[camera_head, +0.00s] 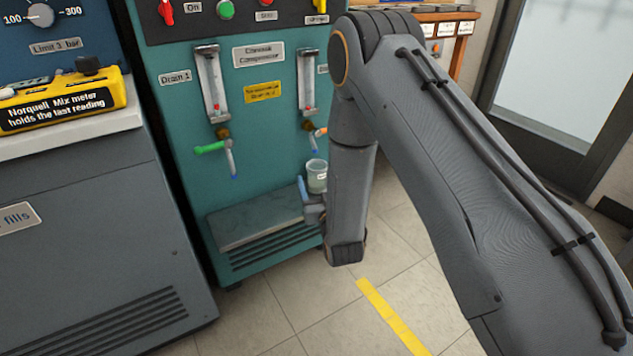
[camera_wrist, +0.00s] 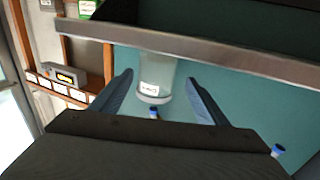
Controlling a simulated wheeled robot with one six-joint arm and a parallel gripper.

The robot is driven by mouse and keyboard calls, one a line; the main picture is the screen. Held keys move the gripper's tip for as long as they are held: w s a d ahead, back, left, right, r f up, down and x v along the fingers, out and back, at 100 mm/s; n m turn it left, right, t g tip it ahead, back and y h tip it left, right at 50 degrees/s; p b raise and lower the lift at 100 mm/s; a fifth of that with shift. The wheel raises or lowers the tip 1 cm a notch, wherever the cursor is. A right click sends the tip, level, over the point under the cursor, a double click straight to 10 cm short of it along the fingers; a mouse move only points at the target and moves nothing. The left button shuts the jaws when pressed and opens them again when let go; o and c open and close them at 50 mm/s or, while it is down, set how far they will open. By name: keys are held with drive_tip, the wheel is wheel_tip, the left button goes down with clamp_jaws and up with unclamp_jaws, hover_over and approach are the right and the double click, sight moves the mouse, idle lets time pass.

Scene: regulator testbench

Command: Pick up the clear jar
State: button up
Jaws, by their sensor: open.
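The clear jar (camera_head: 317,172) is a small translucent vessel with a white label, below the right-hand drain tap of the teal cabinet. My forearm hides part of its surroundings in the head view. In the wrist view the jar (camera_wrist: 157,68) shows between the two blue fingers of my gripper (camera_wrist: 160,78), with a visible gap on each side. The fingers are apart and hold nothing. In the head view my gripper (camera_head: 304,192) is at the jar's lower left, mostly hidden by my wrist. I cannot tell how far the fingers reach around the jar.
The grey drip shelf (camera_head: 255,220) juts from the teal cabinet (camera_head: 170,120). Drain taps with blue tips hang above, the left one with a green handle (camera_head: 209,148). A yellow meter (camera_head: 65,104) lies on the left bench. The tiled floor at front is open.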

sight(315, 169)
drive_tip(key=x, duration=0.2)
drive_tip(key=b+x, duration=0.1)
drive_tip(key=x, duration=0.1)
drive_tip(key=shift+w+d+f, duration=0.15)
drive_tip(key=shift+w+d, duration=0.05)
drive_tip(key=shift+w, duration=0.05)
drive_tip(key=c, duration=1.3)
drive_tip(key=shift+o, duration=0.2)
